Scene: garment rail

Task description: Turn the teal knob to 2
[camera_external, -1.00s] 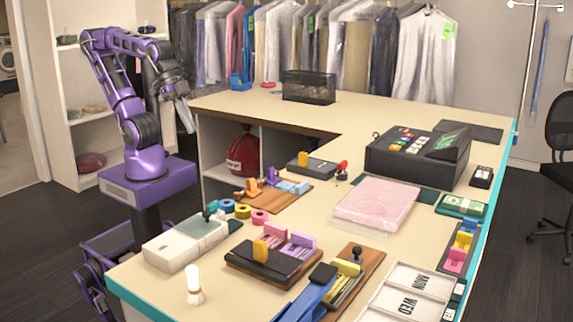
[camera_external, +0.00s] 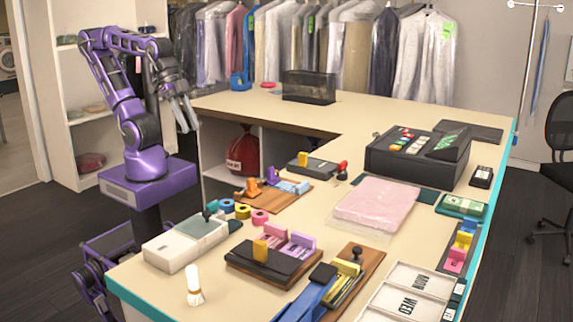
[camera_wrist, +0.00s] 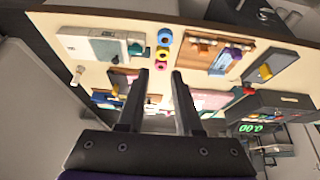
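A small dark teal knob (camera_external: 208,213) stands at the right end of a white and grey box on the near left of the counter. In the wrist view a teal knob (camera_wrist: 135,49) shows at the right end of the same pale box, to the upper left of my fingertips. Its number marks are too small to read. My gripper (camera_external: 189,130) is beyond the counter's left edge, high and well away from the knob, fingers pointing down. In the wrist view my gripper (camera_wrist: 160,74) is open, with nothing between its fingers.
The white and grey box (camera_external: 172,249) sits near the counter's left edge. Several coloured tape rolls (camera_external: 243,212) lie right of the knob. A wooden board (camera_external: 272,200) lies behind.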

